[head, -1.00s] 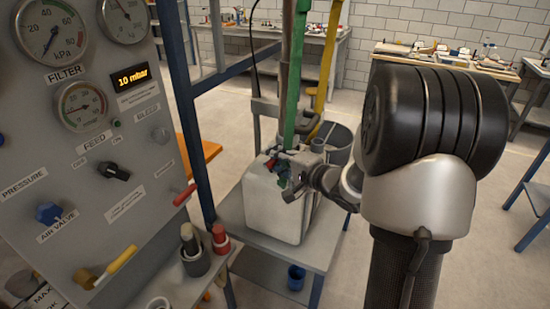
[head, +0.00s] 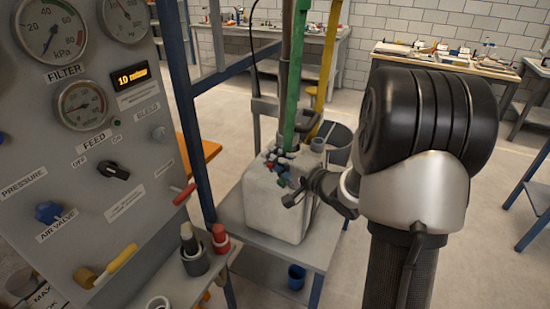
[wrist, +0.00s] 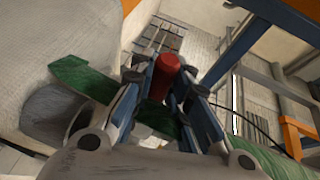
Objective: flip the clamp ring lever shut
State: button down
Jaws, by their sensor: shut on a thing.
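My gripper (head: 284,174) is at the top of a pale block-shaped vessel (head: 272,208). In the wrist view my gripper (wrist: 163,74) has its two blue-padded fingers closed on either side of a red cylindrical grip (wrist: 165,80), which looks like the lever's end. The red grip shows as a small spot (head: 269,164) in the head view. A dark clamp-like ring (head: 287,152) sits around the foot of the green pipe. The lever's shaft and hinge are hidden, so I cannot tell its angle.
In the wrist view a green band (wrist: 85,80) passes behind my fingers. A blue post (head: 183,110) and gauge panel (head: 60,150) stand left.

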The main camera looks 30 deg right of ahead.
jog(key=shift+w+r+n, duration=0.1)
jog(key=shift+n, duration=0.2)
jog(key=c, duration=1.9)
grip_release()
jog(key=o, duration=0.4)
jog(key=shift+f, duration=0.2)
jog(key=v, duration=1.2)
jog(key=shift+f, duration=0.1)
